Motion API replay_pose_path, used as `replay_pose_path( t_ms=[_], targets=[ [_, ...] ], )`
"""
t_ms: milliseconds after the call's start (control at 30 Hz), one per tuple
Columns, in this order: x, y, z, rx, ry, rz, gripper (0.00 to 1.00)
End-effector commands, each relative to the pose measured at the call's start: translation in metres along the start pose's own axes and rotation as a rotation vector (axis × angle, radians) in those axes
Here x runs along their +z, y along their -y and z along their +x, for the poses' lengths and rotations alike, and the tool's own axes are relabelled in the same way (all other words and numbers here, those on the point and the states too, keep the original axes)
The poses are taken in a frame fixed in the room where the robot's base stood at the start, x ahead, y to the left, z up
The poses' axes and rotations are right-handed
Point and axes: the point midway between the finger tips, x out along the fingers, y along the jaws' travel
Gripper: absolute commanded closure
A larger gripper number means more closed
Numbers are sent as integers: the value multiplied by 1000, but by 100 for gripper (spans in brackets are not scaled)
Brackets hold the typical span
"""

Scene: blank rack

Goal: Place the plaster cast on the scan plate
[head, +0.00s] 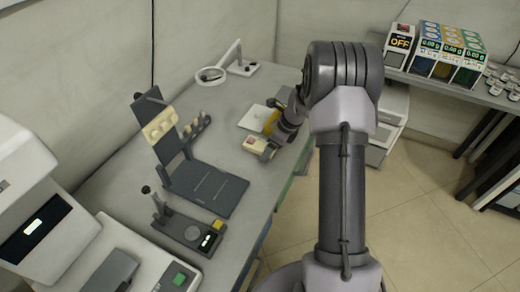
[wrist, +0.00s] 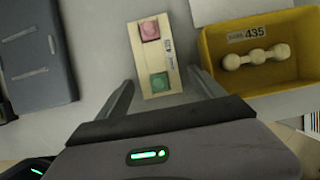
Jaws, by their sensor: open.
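A white, lumpy piece that looks like the plaster cast (wrist: 255,57) lies in a yellow tray (wrist: 215,38) labelled 435, to the right of my gripper in the wrist view. My gripper (wrist: 162,82) is open, its fingers either side of the near end of a cream board (wrist: 147,36) with a pink and a green block. It grips nothing. In the head view my gripper (head: 268,148) is by the table's right edge. The scan plate is not certain: a small dark device (head: 165,222) has a round disc (head: 193,233), and a dark flat slab (head: 228,188) lies behind it.
The dark slab's upright back (head: 168,148) carries cream lumps (head: 160,124). A magnifier lamp (head: 212,75) stands at the back. A white sheet (head: 252,117) lies near the yellow tray. White machines (head: 40,225) fill the front left. Bare table lies between slab and board.

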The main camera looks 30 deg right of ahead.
Motion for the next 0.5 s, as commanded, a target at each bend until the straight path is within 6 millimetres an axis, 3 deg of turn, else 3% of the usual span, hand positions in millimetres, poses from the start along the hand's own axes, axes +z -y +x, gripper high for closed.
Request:
replay_pose_path(
  t_ms=[67,400,500],
  targets=[
    [0,0,-1,0,0,0,28],
    [0,0,-1,0,0,0,94],
    [0,0,-2,0,0,0,100]
  ],
)
